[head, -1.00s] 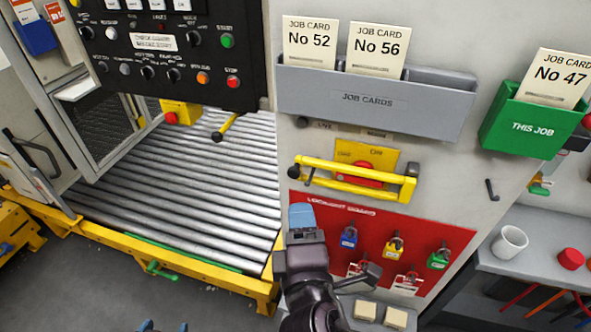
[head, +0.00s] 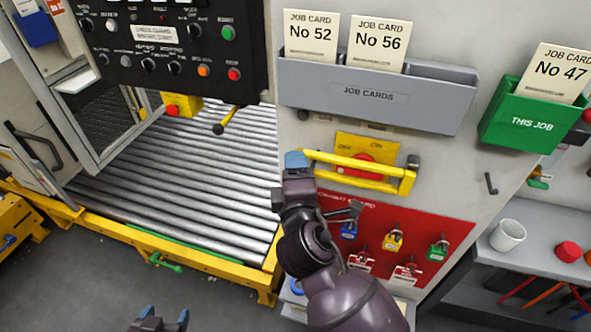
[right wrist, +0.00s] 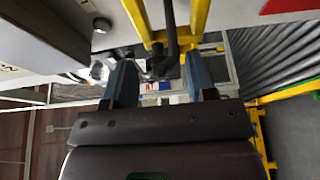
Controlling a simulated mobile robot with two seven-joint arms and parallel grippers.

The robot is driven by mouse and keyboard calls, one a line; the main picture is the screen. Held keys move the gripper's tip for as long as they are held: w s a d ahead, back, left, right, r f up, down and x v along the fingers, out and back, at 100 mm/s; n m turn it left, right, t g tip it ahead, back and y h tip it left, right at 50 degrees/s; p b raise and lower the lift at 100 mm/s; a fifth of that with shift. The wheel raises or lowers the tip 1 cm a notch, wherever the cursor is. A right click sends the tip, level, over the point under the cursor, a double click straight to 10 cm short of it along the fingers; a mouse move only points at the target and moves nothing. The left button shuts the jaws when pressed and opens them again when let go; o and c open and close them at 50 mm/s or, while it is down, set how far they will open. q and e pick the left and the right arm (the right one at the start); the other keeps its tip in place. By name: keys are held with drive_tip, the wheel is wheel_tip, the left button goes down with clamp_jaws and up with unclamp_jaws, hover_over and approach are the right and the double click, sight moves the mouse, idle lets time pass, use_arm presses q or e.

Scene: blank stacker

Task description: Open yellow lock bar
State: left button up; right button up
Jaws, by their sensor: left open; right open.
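The yellow lock bar (head: 352,172) lies across the front of a yellow plate with a red switch (head: 366,163) on the grey cabinet. My right gripper (head: 297,161) is at the bar's left end and hides the black knob there. In the right wrist view the fingers of my right gripper (right wrist: 162,82) are open, with a dark knob or pin and part of the yellow bar (right wrist: 198,20) showing between and beyond them. I cannot tell whether they touch. My left gripper (head: 160,322) is open and empty, low at the bottom edge of the head view.
A red lockout board (head: 450,225) with several padlocks is below the bar. A grey job card rack (head: 375,100) is above it, and a green card box (head: 522,122) is to the right. A roller conveyor (head: 185,180) is to the left.

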clamp_jaws()
idle(0.3)
